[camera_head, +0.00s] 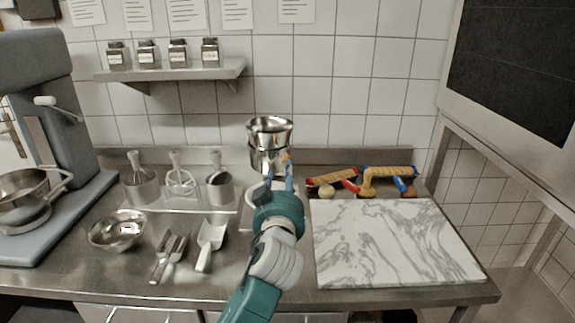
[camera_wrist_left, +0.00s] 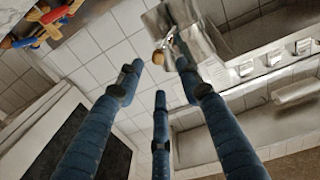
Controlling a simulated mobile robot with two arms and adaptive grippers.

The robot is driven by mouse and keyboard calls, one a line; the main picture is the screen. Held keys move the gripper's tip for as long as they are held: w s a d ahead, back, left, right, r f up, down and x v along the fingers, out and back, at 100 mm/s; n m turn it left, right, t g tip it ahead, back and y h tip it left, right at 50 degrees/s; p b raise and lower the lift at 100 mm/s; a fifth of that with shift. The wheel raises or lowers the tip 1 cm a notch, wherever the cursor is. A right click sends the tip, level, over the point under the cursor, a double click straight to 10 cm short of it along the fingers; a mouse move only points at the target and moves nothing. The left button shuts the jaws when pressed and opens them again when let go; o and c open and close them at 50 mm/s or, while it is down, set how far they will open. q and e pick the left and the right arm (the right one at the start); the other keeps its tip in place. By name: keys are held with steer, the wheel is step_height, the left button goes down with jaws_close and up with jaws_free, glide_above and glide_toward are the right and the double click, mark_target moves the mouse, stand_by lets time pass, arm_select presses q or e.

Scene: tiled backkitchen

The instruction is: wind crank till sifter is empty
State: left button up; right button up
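The sifter (camera_head: 269,130), a shiny metal cup, stands upright at the back middle of the counter. Its inside and any contents cannot be made out from here. It also shows at the top of the left wrist view (camera_wrist_left: 200,30), with the crank's small wooden knob (camera_wrist_left: 159,57) on its side. My left gripper (camera_head: 280,178) is just in front of the sifter and partly hides its lower part. In the left wrist view its blue fingers (camera_wrist_left: 155,82) are spread, with nothing between them. The knob appears just beyond the fingertips. My right gripper is out of view.
A marble board (camera_head: 390,243) lies to the right, with rolling pins (camera_head: 365,178) behind it. A mixer (camera_head: 45,130) stands at the far left.

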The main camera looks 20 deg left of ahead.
mark_target(286, 155)
arm_select(q)
steer(key=p+x, duration=0.2)
steer(key=x, duration=0.5)
steer(key=shift+w+r, duration=0.15)
steer(key=shift+w, duration=0.25)
steer(key=shift+p+x, duration=0.35)
steer(key=shift+x, duration=0.9)
steer(key=shift+w, duration=0.1)
steer(key=shift+c, duration=0.5)
steer(key=c, duration=0.8)
jaws_close()
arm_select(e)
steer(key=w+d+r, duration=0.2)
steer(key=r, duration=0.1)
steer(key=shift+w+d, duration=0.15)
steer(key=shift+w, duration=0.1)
arm_select(q)
steer(key=shift+f, duration=0.25)
